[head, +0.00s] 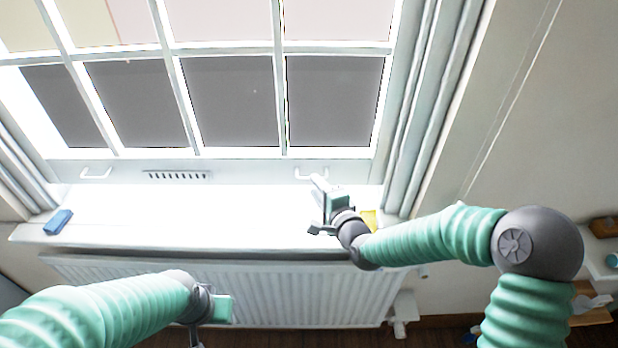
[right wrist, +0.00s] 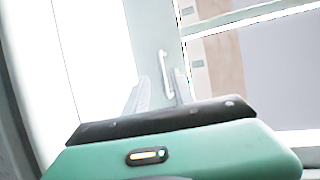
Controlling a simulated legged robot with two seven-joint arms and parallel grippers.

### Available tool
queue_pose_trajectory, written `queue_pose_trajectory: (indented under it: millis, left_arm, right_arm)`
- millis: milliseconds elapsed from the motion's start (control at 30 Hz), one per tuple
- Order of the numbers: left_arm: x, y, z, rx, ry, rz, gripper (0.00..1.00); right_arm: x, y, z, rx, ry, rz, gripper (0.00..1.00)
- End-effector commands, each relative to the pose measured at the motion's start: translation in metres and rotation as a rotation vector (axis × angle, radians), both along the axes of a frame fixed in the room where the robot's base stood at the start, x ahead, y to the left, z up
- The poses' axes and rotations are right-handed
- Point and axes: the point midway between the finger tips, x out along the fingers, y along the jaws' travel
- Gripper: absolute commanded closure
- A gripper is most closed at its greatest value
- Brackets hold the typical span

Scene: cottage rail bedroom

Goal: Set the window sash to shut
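The white window sash (head: 240,167) has dark lower panes and a bottom rail just above the sill. I cannot tell whether a gap is left under it. Its rail carries a left handle (head: 96,174) and a right handle (head: 311,175). My right gripper (head: 319,183) is over the sill, just in front of the right handle. In the right wrist view, that handle (right wrist: 165,74) shows beyond and between the two fingers (right wrist: 158,92), which look apart; contact is not visible. My left gripper (head: 212,318) is low, in front of the radiator, away from the window; its fingers are hardly visible.
The white sill (head: 170,225) holds a blue block (head: 58,222) at the left and a yellow item (head: 368,220) beside my right wrist. A radiator (head: 290,295) is under the sill. Curtains (head: 430,100) hang at the sides. The sill's middle is clear.

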Motion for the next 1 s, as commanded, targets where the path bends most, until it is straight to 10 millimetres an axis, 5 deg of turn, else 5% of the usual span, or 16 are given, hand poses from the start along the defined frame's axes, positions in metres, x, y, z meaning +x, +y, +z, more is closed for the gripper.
queue_pose_trajectory:
  millis: [233, 567, 833, 1000]
  left_arm:
    - [0.000, 0.000, 0.004, 0.000, 0.000, -0.001, 0.64]
    - [0.000, 0.000, 0.004, 0.000, 0.000, -0.001, 0.64]
    - [0.000, 0.000, 0.004, 0.000, 0.000, -0.001, 0.64]
    - [0.000, 0.000, 0.004, 0.000, 0.000, -0.001, 0.64]
  right_arm:
    - [0.041, 0.019, -0.009, -0.001, -0.002, 0.001, 0.70]
    - [0.050, 0.022, -0.012, -0.004, -0.001, 0.001, 0.70]
    - [0.050, 0.022, -0.012, -0.003, 0.000, 0.001, 1.00]
    - [0.050, 0.021, -0.013, -0.004, 0.001, 0.000, 1.00]
